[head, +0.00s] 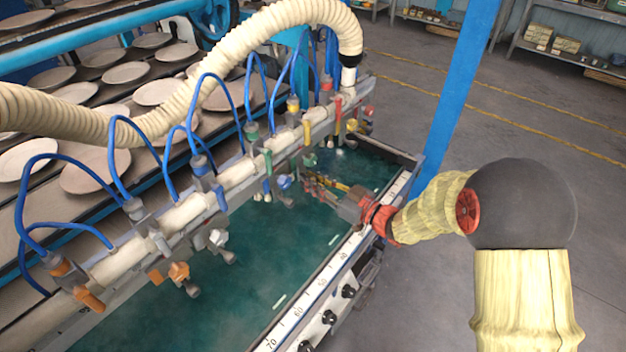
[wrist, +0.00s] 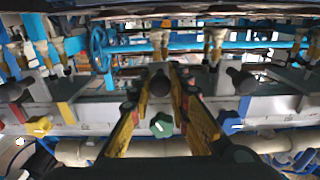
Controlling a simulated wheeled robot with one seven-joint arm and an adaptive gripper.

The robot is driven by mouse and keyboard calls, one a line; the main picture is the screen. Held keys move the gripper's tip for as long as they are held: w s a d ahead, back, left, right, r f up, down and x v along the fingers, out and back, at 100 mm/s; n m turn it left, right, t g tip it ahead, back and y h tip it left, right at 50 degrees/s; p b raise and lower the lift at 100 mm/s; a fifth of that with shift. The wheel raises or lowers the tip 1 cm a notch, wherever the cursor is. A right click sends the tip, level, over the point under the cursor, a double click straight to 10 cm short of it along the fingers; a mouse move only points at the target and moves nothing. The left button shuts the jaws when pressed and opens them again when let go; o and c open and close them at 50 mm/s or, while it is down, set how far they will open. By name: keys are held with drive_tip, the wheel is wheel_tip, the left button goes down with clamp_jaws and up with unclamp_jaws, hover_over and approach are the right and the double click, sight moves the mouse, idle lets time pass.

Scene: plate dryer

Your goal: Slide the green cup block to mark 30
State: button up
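The green cup block (head: 252,131) hangs on the rail, between the blue block (head: 201,166) and the yellow block (head: 293,104). In the wrist view its green star knob (wrist: 162,125) lies between my two yellow-padded fingers. A dark round cup end or post shows beyond the knob, near the fingertips. My gripper (head: 312,183) reaches in from the right over the tank, level with the green block; its fingertips (wrist: 160,82) flank the post closely. Whether they press on it I cannot tell. The number scale (head: 318,285) runs along the tank's near edge; mark 30 is hidden or unreadable.
The red block (head: 337,107) is farther along the rail; the grey block (head: 134,208) and orange block (head: 62,264) are nearer. Blue hoses loop above the rail. The teal tank (head: 235,285) is below, with a blue post (head: 457,95) at right.

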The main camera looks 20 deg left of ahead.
clamp_jaws()
drive_tip(key=shift+w, duration=0.1)
idle(0.3)
drive_tip(key=w, duration=0.1)
drive_tip(key=w+d, duration=0.1)
drive_tip(key=w, duration=0.1)
drive_tip(key=w+d+p, duration=0.1)
drive_tip(key=shift+w, duration=0.25)
drive_tip(key=o, duration=0.6)
unclamp_jaws()
